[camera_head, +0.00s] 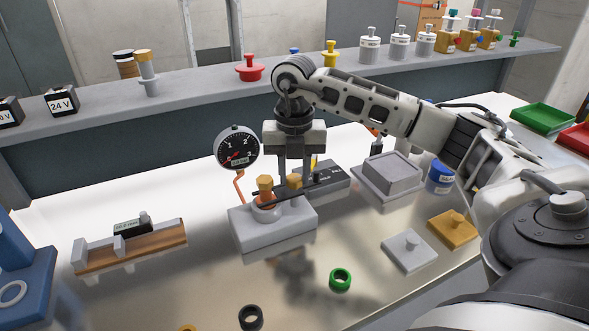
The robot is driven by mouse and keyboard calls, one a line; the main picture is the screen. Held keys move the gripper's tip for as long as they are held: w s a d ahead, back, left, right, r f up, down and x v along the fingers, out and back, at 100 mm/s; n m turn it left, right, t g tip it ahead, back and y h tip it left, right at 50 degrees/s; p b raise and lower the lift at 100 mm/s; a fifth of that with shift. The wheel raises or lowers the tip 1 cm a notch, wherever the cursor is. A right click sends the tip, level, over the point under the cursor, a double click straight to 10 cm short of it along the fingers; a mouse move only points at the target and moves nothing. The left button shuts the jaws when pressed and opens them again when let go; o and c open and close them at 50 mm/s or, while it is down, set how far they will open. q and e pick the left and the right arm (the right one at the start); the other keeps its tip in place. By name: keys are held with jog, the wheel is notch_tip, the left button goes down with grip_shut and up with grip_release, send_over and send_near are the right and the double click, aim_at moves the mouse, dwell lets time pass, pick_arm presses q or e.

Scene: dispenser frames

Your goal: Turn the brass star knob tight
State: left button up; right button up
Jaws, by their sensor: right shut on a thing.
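The brass star knob (294,181) stands over the back right part of a light grey block (275,233), with a thin dark bar passing by it. My right gripper (295,177) points straight down, its two fingers on either side of the knob and shut on it. The fingers hide part of the knob, and its points are too small to make out. To its left on the block, a second brass-coloured piece (265,186) rises from a round grey collar. A dial gauge (237,148) on an orange tube stands behind the block. My left gripper is out of view.
A grey lidded box (391,174), a blue jar (440,178) and plates with small knobs (410,250) lie right. A green ring (341,279) and black ring (251,317) lie in front. A wooden rail fixture (133,251) is left. A shelf (200,83) runs behind.

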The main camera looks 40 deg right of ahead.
jog(key=shift+w+r+m, duration=0.1)
jog(key=shift+r+m, duration=0.05)
jog(key=shift+m, duration=0.35)
jog(key=o, duration=1)
